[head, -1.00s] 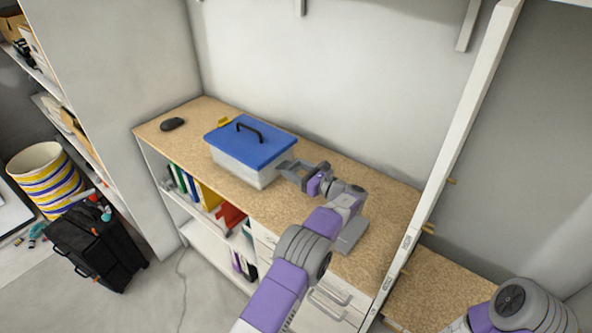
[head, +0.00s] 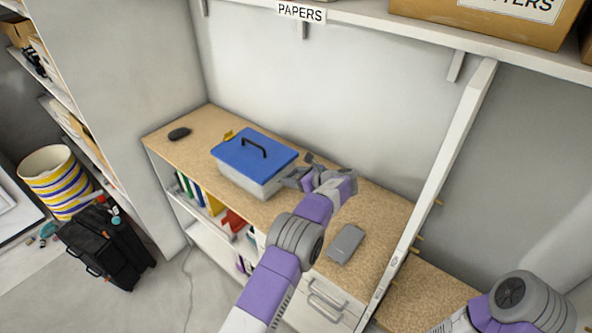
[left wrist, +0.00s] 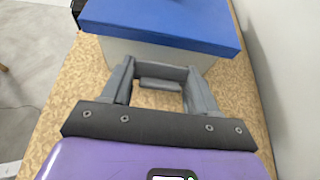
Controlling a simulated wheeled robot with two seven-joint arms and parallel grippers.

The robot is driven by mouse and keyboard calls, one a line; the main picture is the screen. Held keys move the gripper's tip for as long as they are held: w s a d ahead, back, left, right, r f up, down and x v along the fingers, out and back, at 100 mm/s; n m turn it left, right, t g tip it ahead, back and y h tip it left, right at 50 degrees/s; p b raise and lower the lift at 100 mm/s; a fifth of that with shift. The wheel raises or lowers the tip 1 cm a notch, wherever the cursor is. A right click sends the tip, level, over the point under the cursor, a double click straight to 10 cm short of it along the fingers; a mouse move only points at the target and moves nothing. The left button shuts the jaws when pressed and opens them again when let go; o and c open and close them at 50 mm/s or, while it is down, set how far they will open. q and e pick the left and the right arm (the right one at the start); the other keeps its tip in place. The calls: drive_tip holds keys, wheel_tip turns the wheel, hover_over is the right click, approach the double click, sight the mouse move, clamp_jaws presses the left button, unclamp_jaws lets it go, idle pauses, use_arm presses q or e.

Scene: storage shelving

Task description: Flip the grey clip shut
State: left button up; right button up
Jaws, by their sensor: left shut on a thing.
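A clear box (head: 238,178) with a blue lid (head: 257,151) and black handle stands on the speckled counter. The lid sits on the box. A yellow clip (head: 228,135) shows at the box's far left end. My left gripper (head: 299,172) is at the box's right end. In the left wrist view, the grey clip (left wrist: 160,84) lies between the fingers of my left gripper (left wrist: 160,72), below the blue lid edge. The gripper is shut on it. In the head view my gripper hides the clip, and its exact angle is unclear. My right gripper is out of view.
A grey flat object (head: 346,243) lies on the counter (head: 385,214) near my left arm. A dark mouse-like object (head: 179,134) lies at the far left. A white upright post (head: 436,190) stands to the right; a wall is behind the box.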

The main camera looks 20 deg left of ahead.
use_arm(q)
drive_tip(key=shift+w+a+r+g+h+p, duration=0.1)
drive_tip(key=shift+a+r+g+h+p, duration=0.1)
drive_tip(key=shift+h+p, duration=0.45)
drive_tip(key=shift+w+a+r+g+h+p, duration=0.1)
drive_tip(key=shift+r+g+h+p, duration=0.2)
drive_tip(key=shift+p, duration=0.6)
drive_tip(key=shift+f, duration=0.15)
drive_tip(key=shift+s, duration=0.1)
drive_tip(key=o, duration=1.2)
drive_tip(key=v, duration=0.7)
drive_tip(key=shift+s+d, duration=0.15)
drive_tip(key=shift+d, duration=0.05)
drive_tip(key=shift+r, duration=0.2)
